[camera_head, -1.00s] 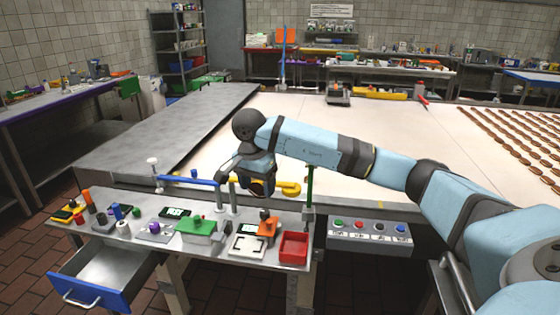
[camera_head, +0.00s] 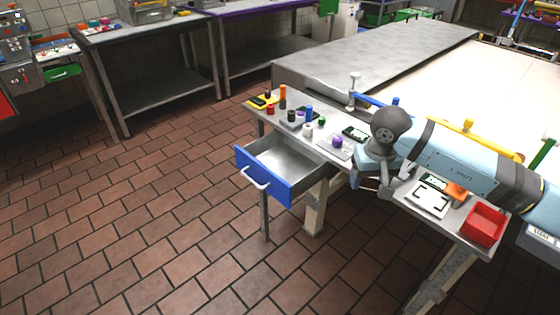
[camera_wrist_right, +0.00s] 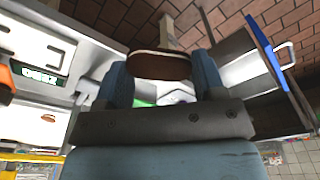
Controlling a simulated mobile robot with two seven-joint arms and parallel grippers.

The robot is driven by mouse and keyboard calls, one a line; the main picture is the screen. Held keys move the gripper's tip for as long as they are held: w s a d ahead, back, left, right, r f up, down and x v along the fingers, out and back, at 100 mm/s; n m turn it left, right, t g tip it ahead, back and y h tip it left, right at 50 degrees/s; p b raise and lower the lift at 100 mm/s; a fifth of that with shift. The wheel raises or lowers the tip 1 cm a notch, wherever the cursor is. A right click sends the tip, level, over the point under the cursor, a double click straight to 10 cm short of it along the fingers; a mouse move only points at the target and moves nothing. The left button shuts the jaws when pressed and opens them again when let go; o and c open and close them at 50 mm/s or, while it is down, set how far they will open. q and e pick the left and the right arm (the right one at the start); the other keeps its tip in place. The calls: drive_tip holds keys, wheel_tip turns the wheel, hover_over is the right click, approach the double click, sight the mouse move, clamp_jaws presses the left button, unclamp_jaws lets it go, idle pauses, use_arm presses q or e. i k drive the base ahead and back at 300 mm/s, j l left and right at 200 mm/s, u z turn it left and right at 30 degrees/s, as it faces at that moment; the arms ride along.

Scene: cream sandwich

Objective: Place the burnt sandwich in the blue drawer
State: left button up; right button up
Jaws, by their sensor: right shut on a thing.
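The blue drawer (camera_head: 290,188) is pulled out, open and empty, under the left part of the metal worktable; it also shows in the right wrist view (camera_wrist_right: 267,43). My right gripper (camera_head: 372,185) is by the table's front edge, to the right of the drawer. In the right wrist view its fingers (camera_wrist_right: 160,85) are shut on a dark brown sandwich (camera_wrist_right: 160,66) with a pale cream line. The sandwich is not clear in the head view. My left gripper is not in view.
The worktable (camera_head: 385,186) carries small coloured knobs, a purple-knobbed device (camera_head: 337,142) and a red tray (camera_head: 485,225). A pale conveyor (camera_head: 475,95) lies behind it. The tiled floor (camera_head: 140,225) in front of the drawer is clear.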

sight(280, 172)
drive_tip(key=i+j, duration=0.7)
drive_tip(key=j, duration=0.25)
drive_tip(key=i+j, duration=0.35)
drive_tip(key=j+z, duration=0.05)
drive_tip(key=j, duration=0.05)
